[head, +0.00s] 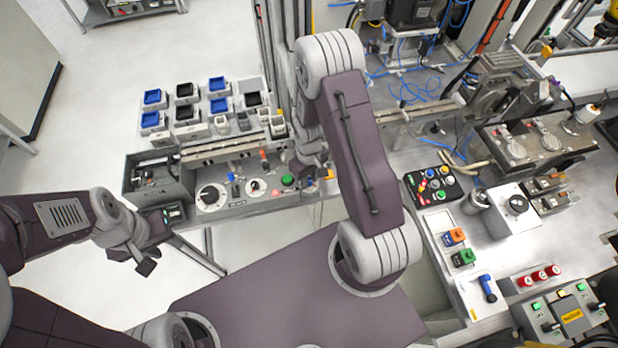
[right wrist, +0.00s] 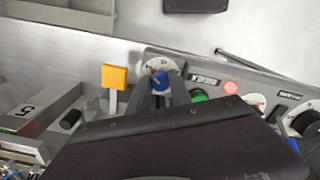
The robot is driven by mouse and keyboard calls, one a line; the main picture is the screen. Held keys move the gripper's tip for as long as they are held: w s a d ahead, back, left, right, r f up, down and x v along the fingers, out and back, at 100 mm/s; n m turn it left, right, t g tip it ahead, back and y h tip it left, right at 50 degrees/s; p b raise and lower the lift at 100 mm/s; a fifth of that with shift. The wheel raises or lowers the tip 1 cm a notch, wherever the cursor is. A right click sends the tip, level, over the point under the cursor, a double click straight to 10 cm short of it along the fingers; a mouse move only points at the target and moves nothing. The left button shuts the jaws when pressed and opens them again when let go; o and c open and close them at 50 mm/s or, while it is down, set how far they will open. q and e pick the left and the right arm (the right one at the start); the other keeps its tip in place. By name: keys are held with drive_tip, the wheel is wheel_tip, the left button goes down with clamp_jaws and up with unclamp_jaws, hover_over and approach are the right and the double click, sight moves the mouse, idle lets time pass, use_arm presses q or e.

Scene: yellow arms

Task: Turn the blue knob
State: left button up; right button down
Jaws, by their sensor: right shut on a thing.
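In the right wrist view, the blue knob (right wrist: 161,80) sits on a round white dial plate on a grey control panel (right wrist: 208,80). The two fingers of my right gripper (right wrist: 160,93) reach to the knob, one on each side, and are shut on it. In the head view, my right gripper (head: 311,166) is down at the right end of the same panel (head: 236,206), and the blue knob is hidden there behind the gripper and arm. My left gripper (head: 141,256) hangs over the floor at the left, away from the panel; its finger opening is unclear.
A green button (right wrist: 200,96), a lit red button (right wrist: 231,87) and other dials lie right of the knob in the wrist view. A yellow-orange block (right wrist: 114,76) stands close on its left. Blue and black bins (head: 185,112) stand behind the panel. A crowded bench (head: 510,222) fills the right.

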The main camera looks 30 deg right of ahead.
drive_tip(key=shift+w+r, duration=0.1)
drive_tip(key=shift+w, duration=0.05)
idle(0.3)
drive_tip(key=c, duration=1.5)
unclamp_jaws()
drive_tip(key=shift+o, duration=0.2)
wheel_tip(320, 180, up, 9)
drive_tip(key=b, duration=0.1)
drive_tip(key=shift+a, duration=0.1)
